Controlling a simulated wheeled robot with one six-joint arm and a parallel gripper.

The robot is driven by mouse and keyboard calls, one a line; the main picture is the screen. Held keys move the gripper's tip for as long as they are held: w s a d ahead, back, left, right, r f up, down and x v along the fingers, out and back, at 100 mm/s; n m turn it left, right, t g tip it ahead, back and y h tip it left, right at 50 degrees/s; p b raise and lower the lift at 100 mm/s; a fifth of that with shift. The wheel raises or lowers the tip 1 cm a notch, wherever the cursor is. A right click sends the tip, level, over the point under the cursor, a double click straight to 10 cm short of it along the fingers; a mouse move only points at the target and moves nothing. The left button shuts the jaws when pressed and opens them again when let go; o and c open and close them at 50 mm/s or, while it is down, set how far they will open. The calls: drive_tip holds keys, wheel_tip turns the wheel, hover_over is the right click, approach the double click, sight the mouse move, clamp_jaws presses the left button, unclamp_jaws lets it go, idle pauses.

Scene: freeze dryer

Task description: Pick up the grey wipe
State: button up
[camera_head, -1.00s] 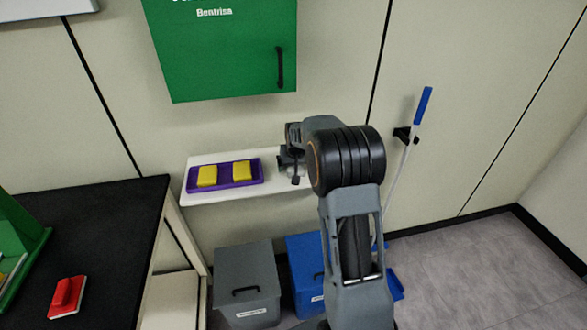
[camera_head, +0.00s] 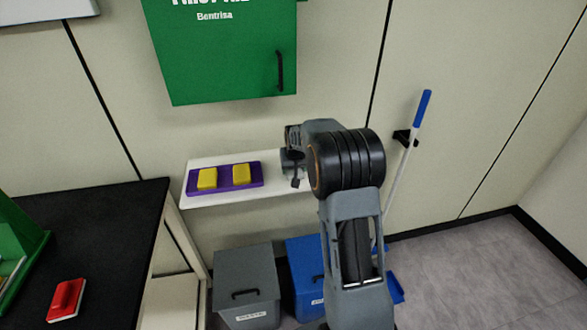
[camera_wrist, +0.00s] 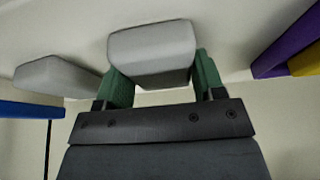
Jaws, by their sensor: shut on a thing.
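A grey wipe (camera_wrist: 152,52), a pale block with bevelled edges, sits between the two green fingers of my gripper (camera_wrist: 157,84) in the wrist view. The gripper is shut on it. A second pale grey block (camera_wrist: 58,76) lies to its left in the wrist view, apart from the gripper. In the head view my arm hides the wipe, and my gripper (camera_head: 292,165) shows only in part at the right part of the white shelf (camera_head: 225,199). I cannot tell whether the held wipe still touches the shelf.
A purple tray (camera_head: 255,184) with two yellow blocks (camera_head: 207,178) lies on the shelf left of my gripper. A green cabinet (camera_head: 225,60) hangs above. Grey (camera_head: 247,275) and blue (camera_head: 303,262) bins stand below.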

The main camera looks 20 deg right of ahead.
wheel_tip(320, 180, up, 3)
drive_tip(key=shift+r, duration=0.2)
drive_tip(key=s+d+r+b, duration=0.2)
drive_tip(key=s+r, duration=0.8)
drive_tip(key=s, duration=0.4)
drive_tip(key=shift+b, duration=0.35)
